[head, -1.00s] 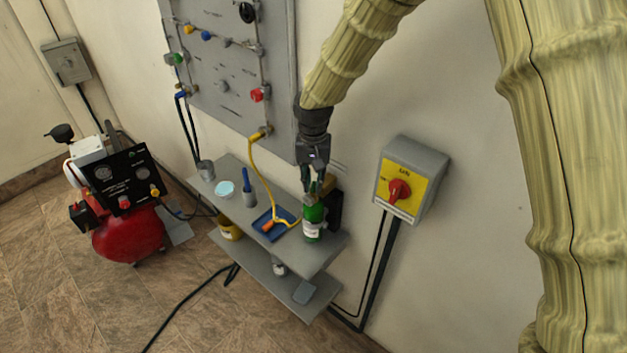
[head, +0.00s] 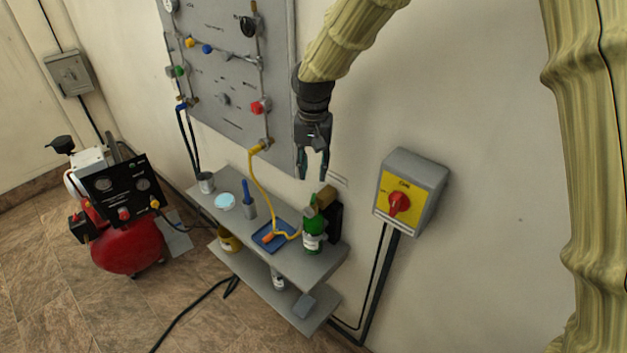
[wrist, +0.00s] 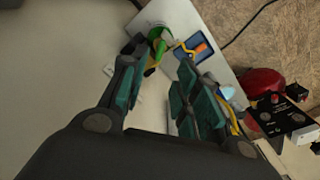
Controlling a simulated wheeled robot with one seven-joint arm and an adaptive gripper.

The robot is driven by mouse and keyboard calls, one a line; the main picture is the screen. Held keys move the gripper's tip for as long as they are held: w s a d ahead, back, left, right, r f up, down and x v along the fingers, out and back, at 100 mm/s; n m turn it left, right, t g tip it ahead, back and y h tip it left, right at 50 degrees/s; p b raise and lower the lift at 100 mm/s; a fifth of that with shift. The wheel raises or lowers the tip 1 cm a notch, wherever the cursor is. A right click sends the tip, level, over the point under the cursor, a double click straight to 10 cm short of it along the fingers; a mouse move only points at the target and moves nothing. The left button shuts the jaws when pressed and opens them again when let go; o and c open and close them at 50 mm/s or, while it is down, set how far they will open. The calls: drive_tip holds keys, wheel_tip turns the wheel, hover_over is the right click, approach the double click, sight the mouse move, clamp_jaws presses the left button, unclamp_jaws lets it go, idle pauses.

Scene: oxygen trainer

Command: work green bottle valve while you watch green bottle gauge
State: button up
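The green bottle (head: 313,238) stands upright at the right end of the upper shelf, with a white label on its front. A yellow hose (head: 262,185) runs from the wall panel down to near the bottle.
The grey upper shelf (head: 222,216) also holds a blue tray (head: 270,244), a cup with a blue item (head: 248,207) and a grey can (head: 205,182). A yellow switch box (head: 408,190) is on the wall at right. A red compressor (head: 128,245) stands at left.

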drive_tip(key=shift+r, duration=1.5)
idle(0.7)
